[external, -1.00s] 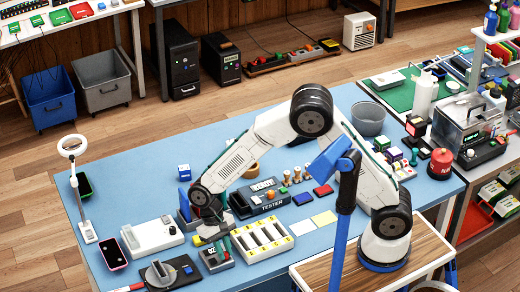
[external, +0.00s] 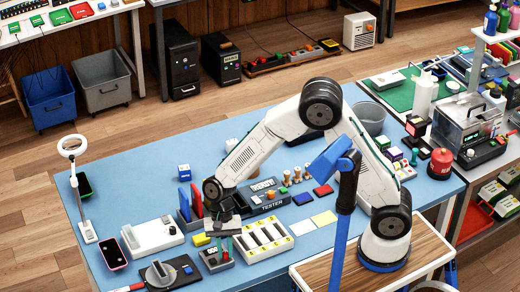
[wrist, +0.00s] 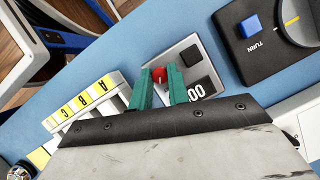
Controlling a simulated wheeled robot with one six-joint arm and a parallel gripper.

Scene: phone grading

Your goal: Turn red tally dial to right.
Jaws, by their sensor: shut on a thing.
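The tally counter is a small grey box (external: 214,266) near the front of the blue table. In the wrist view its grey top (wrist: 186,50) carries a black square and a dark display with white digits, partly covered, reading "00" where visible. The red tally dial (wrist: 160,75) is a small round red knob between the teal fingertips of my gripper (wrist: 160,80). My gripper (external: 224,246) points down over the counter and is shut on the dial. The dial's lower part is hidden by the fingers, and I cannot tell its angle.
A white tray with yellow lettered labels (wrist: 108,97) lies close beside the counter. A black box marked TURN (wrist: 262,62), with a blue button and a grey knob, is on the other side. The black tester (external: 268,206) and upright red and blue panels stand behind my gripper.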

